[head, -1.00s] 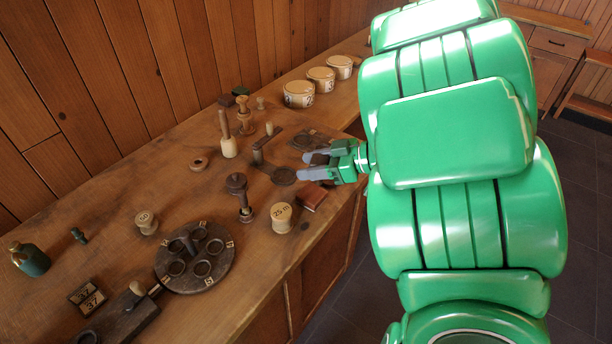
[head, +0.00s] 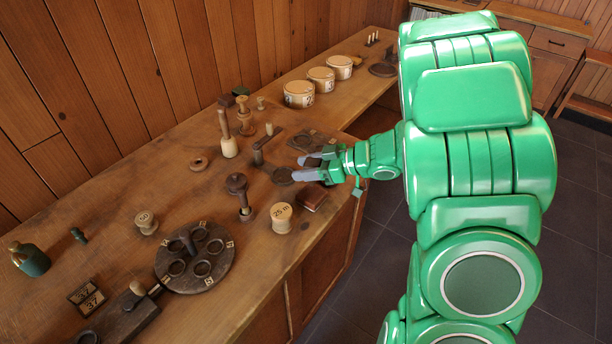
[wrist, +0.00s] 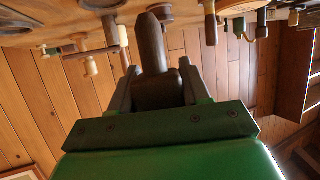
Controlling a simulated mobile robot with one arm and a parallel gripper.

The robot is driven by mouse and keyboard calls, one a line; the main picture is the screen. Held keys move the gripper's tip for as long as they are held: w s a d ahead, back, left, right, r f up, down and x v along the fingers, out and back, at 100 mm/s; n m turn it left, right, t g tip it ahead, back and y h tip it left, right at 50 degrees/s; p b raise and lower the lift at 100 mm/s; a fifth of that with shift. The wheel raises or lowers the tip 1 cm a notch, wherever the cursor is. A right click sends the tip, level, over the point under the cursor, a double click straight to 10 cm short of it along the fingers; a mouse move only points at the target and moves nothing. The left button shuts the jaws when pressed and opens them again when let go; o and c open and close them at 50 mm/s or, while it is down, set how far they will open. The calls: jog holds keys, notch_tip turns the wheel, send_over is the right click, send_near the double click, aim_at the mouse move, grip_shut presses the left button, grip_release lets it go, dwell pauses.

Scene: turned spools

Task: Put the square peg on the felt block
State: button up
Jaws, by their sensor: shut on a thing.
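My gripper (head: 303,168) is above the right part of the bench, near its front edge. In the wrist view the jaws (wrist: 155,88) are closed on a dark brown peg (wrist: 151,45) with a tapered tip, which I take for the square peg. It points away from the palm; its lower part is partly hidden between the jaws. In the head view the peg is hard to make out at the fingers. A small reddish-brown block (head: 313,198) lies just below the gripper in the picture, by the front edge; I cannot tell whether it is the felt block.
A round dark tray (head: 221,257) with several cups is further left. Several white tubs (head: 299,94) line the back. A wooden mallet-like piece (head: 229,147) stands mid-bench.

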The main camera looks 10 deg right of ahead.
jog(key=shift+w+f, duration=0.15)
jog(key=shift+f, duration=1.55)
jog(key=shift+f, duration=0.15)
jog(key=o, duration=1)
jog(key=shift+o, duration=0.2)
jog(key=shift+r, duration=0.25)
jog(key=v, duration=1.2)
jog(key=shift+f, duration=0.1)
